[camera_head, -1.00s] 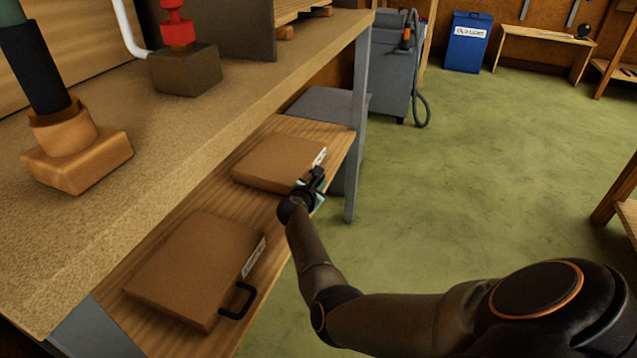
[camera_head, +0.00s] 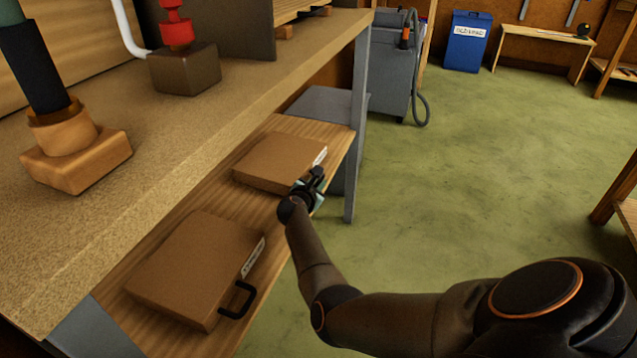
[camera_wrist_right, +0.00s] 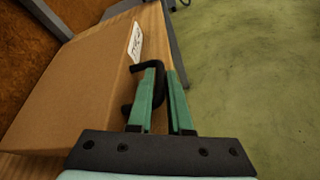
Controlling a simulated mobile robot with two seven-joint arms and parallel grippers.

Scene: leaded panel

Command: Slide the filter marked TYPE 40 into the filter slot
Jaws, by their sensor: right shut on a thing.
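Two flat brown cases with black handles and white labels lie on the wooden shelf under the bench. The far case (camera_head: 275,160) also fills the left of the right wrist view (camera_wrist_right: 75,85). The near case (camera_head: 195,270) lies closer, its handle (camera_head: 238,300) free. I cannot read either label well enough to find TYPE 40. My right gripper (camera_head: 312,188) is at the front edge of the far case. Its green fingers (camera_wrist_right: 165,80) are shut on that case's black handle (camera_wrist_right: 150,68), which they partly hide. I cannot make out a filter slot. My left gripper is out of view.
The speckled bench top (camera_head: 190,125) overhangs the shelf (camera_head: 100,292). A grey bench leg (camera_head: 354,150) stands just beyond the far case. A grey machine with a hose (camera_head: 390,70) is behind. The green floor (camera_head: 480,170) to the right is open.

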